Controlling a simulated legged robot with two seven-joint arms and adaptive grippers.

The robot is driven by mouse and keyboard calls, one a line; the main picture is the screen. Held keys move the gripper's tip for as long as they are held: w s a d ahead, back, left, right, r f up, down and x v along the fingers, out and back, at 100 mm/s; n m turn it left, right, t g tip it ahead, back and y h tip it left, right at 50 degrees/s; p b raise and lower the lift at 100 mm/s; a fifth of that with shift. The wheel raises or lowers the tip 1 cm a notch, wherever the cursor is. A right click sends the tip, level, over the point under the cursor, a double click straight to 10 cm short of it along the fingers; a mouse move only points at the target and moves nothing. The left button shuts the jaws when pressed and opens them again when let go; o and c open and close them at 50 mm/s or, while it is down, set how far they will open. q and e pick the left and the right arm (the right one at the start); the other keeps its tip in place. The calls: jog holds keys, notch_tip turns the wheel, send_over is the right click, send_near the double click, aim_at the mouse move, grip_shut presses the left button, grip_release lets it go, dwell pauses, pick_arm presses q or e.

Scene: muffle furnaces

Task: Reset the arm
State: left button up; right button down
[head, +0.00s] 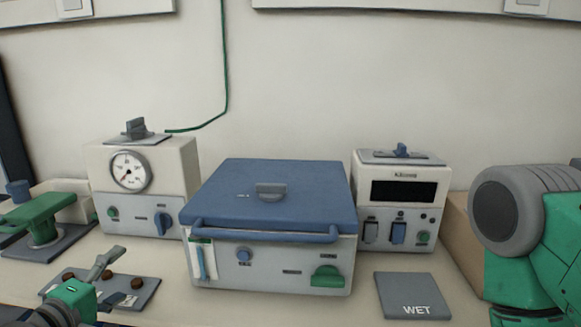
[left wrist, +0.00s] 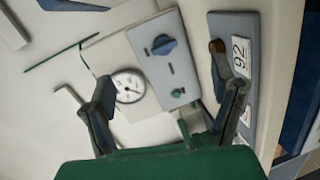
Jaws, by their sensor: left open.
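My left gripper (head: 92,282) shows at the lower left of the head view, by a grey plate (head: 140,290) with brown round pieces and white labels. In the left wrist view my left gripper (left wrist: 168,82) has its two dark fingers spread wide, with nothing held between them. Beyond the fingers are the gauge box (left wrist: 165,60) and the grey plate (left wrist: 221,24) with a label reading 92. My right arm's green and grey links fill the right edge of the head view; its gripper is outside the picture.
A muffle furnace with a shut blue lid (head: 300,190) stands in the middle. The white gauge box (head: 165,165) is left of it, a dark-display box (head: 404,210) right. A grey WET plate (head: 400,285) lies front right. A green device (head: 40,215) stands far left.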

pick_arm(q)
jog(key=s+d+f+m+g+b, duration=0.1)
jog(key=s+d+f+m+g, duration=0.4)
jog(key=f, duration=0.5)
jog(key=s+d+f+m+g+b, duration=0.2)
jog(key=s+d+f+m+g, duration=0.1)
jog(key=s+f, duration=0.6)
jog(key=s+a+f+m+g+y+b, duration=0.1)
jog(key=s+f+m+g, duration=0.2)
jog(key=s+f, duration=0.3)
jog(key=s+a+f+m+g+y+b, duration=0.1)
jog(key=s+f+m+g, duration=0.3)
jog(key=s, duration=0.8)
notch_tip(320, 180, down, 2)
jog(key=shift+f+y+b, duration=0.25)
jog(key=shift+y+b, duration=0.05)
jog(key=shift+y, duration=0.1)
jog(key=shift+a, duration=0.1)
jog(key=shift+w, duration=0.15)
